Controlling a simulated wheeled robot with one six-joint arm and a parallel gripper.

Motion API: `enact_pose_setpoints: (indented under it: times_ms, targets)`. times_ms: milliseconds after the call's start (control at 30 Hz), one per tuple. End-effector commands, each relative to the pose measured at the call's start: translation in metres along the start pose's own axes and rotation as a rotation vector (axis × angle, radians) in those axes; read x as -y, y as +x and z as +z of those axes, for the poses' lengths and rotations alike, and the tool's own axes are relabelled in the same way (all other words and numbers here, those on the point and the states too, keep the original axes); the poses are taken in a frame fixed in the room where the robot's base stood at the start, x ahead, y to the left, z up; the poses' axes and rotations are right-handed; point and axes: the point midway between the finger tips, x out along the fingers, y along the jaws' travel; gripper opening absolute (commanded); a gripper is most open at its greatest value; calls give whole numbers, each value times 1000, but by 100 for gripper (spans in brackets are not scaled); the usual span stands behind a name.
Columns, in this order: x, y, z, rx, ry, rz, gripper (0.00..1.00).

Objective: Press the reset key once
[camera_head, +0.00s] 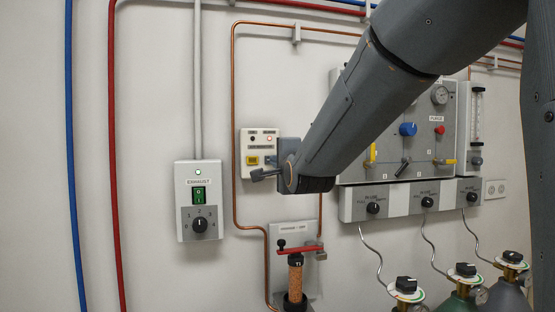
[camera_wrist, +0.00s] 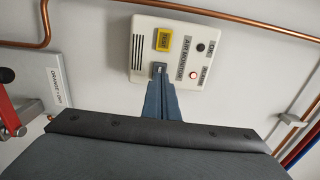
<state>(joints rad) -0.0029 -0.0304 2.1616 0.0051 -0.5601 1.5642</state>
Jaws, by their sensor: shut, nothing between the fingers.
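The air monitor, a small cream wall box (camera_head: 245,142), has a yellow display-like square (camera_head: 252,160), a lit red lamp (camera_head: 269,138) and a dark lamp. It also shows in the wrist view (camera_wrist: 146,28), turned sideways, with the yellow square (camera_wrist: 164,40) and red lamp (camera_wrist: 193,75). My gripper (camera_head: 255,176) is shut and empty in front of the box's lower part. In the wrist view its fingertips (camera_wrist: 159,70) meet a small dark square with a pale mark (camera_wrist: 159,66), possibly the reset key, largely hidden. I cannot tell whether they touch it.
An exhaust switch box (camera_head: 199,222) is on the wall to the left. Copper pipe (camera_head: 234,100) runs around the monitor. A red-handled valve (camera_head: 294,250) sits below. A gas panel (camera_head: 425,115) and cylinders (camera_head: 465,290) are at right, partly behind my arm.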

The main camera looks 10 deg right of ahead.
Motion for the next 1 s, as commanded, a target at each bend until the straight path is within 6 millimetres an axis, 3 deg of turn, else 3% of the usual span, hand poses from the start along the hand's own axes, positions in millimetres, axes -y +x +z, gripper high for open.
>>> enact_pose_setpoints:
  times_ms: [1000]
  targets:
    - [0, 34, 0, 2, 1, -2, 0]
